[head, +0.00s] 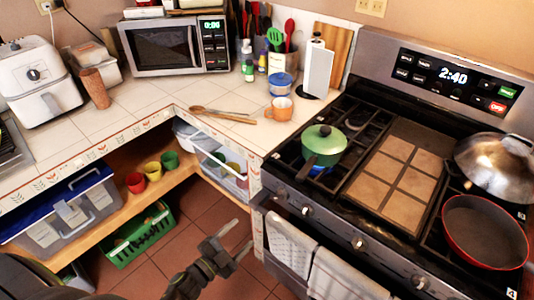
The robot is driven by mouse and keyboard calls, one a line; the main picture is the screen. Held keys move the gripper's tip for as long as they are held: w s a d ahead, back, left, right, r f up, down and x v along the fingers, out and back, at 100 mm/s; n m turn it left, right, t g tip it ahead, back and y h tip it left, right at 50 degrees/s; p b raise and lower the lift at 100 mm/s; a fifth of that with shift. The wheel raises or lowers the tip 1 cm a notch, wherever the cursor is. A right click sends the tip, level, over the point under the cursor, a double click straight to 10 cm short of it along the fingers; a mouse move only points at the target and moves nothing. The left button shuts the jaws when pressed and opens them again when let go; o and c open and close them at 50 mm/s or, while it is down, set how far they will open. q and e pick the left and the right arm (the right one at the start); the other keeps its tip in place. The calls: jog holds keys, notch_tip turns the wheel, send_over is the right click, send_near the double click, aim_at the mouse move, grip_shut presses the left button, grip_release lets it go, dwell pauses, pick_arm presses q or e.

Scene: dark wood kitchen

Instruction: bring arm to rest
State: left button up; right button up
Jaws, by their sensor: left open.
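My left gripper (228,247) is in the lower middle of the head view, in front of the counter corner and left of the stove. Its two fingers are apart with nothing between them. It hangs over the brown tiled floor, clear of the counter and the stove. The dark arm behind it runs down to the bottom edge. My right gripper does not show.
The stove (372,247) has towels (335,277) on its front, a green pot (323,142) and a red pan (484,232). A tiled counter (130,112) and an open shelf (120,220) lie left. A green basket (138,238) stands on the floor.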

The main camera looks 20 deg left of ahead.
pick_arm(q)
jog(key=s+a+f+n+g+y, duration=0.2)
jog(key=s+f+n, duration=0.15)
jog(key=f, duration=0.45)
jog(key=s+a+f+n+g+y, duration=0.2)
jog(key=s+a+f+g+y, duration=0.1)
jog(key=s+f, duration=0.3)
jog(key=s+a+f+n+g+y, duration=0.2)
jog(key=s+f+n, duration=0.1)
jog(key=f, duration=0.6)
jog(key=s+f+n+g, duration=0.2)
jog(key=s+f+g, duration=0.2)
jog(key=s, duration=0.7)
jog(key=s+f+n+g, duration=0.3)
jog(key=s+f, duration=0.4)
jog(key=s, duration=0.5)
jog(key=shift+g, duration=0.9)
jog(key=shift+a+f, duration=0.1)
